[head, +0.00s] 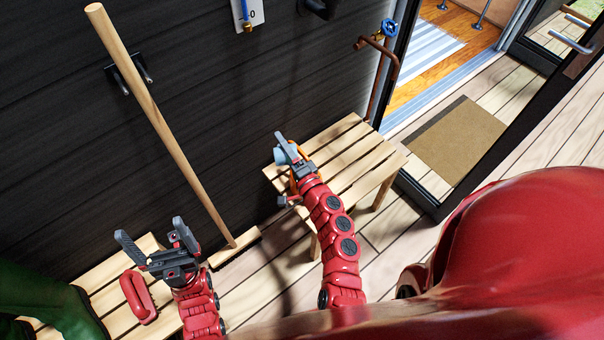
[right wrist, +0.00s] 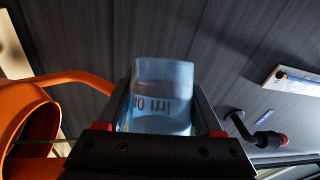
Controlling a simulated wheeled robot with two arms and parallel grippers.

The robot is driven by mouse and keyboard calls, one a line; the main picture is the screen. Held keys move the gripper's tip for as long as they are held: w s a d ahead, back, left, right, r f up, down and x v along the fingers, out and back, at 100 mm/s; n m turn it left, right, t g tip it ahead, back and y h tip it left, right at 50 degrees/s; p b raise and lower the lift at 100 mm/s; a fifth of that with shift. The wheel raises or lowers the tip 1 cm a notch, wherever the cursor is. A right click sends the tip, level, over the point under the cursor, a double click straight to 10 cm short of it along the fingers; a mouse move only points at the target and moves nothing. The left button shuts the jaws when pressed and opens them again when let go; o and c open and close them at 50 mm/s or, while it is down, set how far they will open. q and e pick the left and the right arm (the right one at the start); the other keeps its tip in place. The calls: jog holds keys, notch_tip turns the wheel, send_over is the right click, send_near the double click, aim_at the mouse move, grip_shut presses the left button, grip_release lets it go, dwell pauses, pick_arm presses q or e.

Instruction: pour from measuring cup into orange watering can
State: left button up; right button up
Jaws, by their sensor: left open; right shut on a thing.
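The measuring cup (right wrist: 162,90) is a small translucent blue vessel with dark markings, and it also shows in the head view (head: 280,157). My right gripper (head: 286,149) is shut on it, with a dark finger on either side. The orange watering can (right wrist: 22,112) is beside the cup at the left of the right wrist view, with an orange tube reaching towards the gripper. In the head view my right gripper and arm hide most of the can. I cannot tell the cup's tilt or contents. My left gripper (head: 156,242) is open and empty at the lower left.
The can is over a slatted wooden bench (head: 352,140) against the dark wall. A wooden pole (head: 165,120) leans near my left gripper. A red handle-like object (head: 138,297) and green boots (head: 55,302) are at the lower left. A copper tap (head: 385,52) stands behind the bench.

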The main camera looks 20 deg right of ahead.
jog(key=a+f+n+g+h+p, duration=0.2)
jog(key=a+f+n+p, duration=0.1)
jog(key=f+n+p, duration=0.2)
jog(key=w+a+f+n+g+h+p, duration=0.1)
jog(key=a+f+n+g+h+p, duration=0.1)
jog(key=f+n+p, duration=0.4)
jog(key=a+f+n+g, duration=0.1)
jog(key=a+f+n, duration=0.1)
jog(key=shift+w+a+h, duration=0.2)
jog(key=shift+a+h, duration=0.1)
jog(key=shift+h, duration=0.1)
dwell(1.6)
